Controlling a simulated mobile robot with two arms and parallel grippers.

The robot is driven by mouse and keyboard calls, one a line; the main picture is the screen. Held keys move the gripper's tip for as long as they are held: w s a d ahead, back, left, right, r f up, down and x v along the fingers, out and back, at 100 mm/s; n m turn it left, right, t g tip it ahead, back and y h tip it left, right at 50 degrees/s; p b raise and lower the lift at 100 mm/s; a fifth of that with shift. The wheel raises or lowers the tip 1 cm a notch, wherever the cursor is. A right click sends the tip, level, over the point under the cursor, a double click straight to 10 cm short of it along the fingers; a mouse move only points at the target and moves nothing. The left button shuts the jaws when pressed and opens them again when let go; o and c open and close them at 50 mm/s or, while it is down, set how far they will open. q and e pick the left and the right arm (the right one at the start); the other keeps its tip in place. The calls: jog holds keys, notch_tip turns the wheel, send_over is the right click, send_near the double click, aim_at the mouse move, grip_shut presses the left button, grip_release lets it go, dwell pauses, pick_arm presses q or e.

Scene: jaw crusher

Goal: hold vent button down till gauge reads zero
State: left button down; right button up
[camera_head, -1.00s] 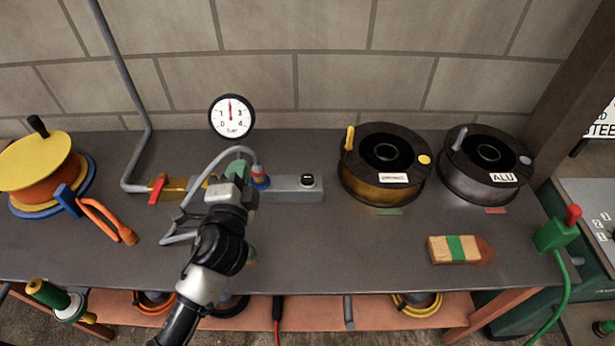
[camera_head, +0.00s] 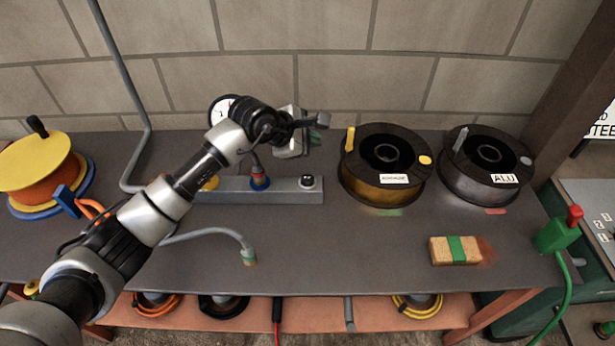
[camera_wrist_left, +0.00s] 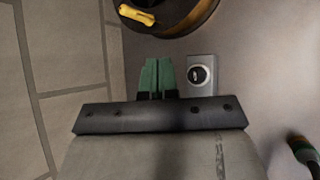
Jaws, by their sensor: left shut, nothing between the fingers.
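The vent button (camera_head: 307,181) is a small dark and white round button on the right end of a grey block (camera_head: 285,192) on the bench. It also shows in the left wrist view (camera_wrist_left: 200,75), just right of the fingertips. My left gripper (camera_head: 318,137) is above and behind the block's right end, in front of the wall. Its green fingers (camera_wrist_left: 157,76) are together and empty, apart from the button. The round white gauge (camera_head: 220,109) is mostly hidden behind my left arm, so its needle cannot be read. My right gripper is out of view.
A copper-coloured spool (camera_head: 385,165) stands close right of the block, with an ALU spool (camera_head: 486,167) beyond it. A red and blue fitting (camera_head: 259,178) rises from the block. A grey hose end (camera_head: 249,256) lies in front.

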pick_arm(q)
jog(key=shift+w+a+y, duration=0.2)
jog(key=shift+a+y, duration=0.1)
jog(key=shift+a, duration=0.05)
jog(key=shift+f, duration=0.15)
jog(key=b, duration=0.4)
send_over(308, 179)
notch_tip(308, 179, down, 8)
jog(key=shift+r, duration=0.1)
jog(key=shift+f+b, duration=0.45)
jog(key=shift+b, duration=0.15)
dwell(1.3)
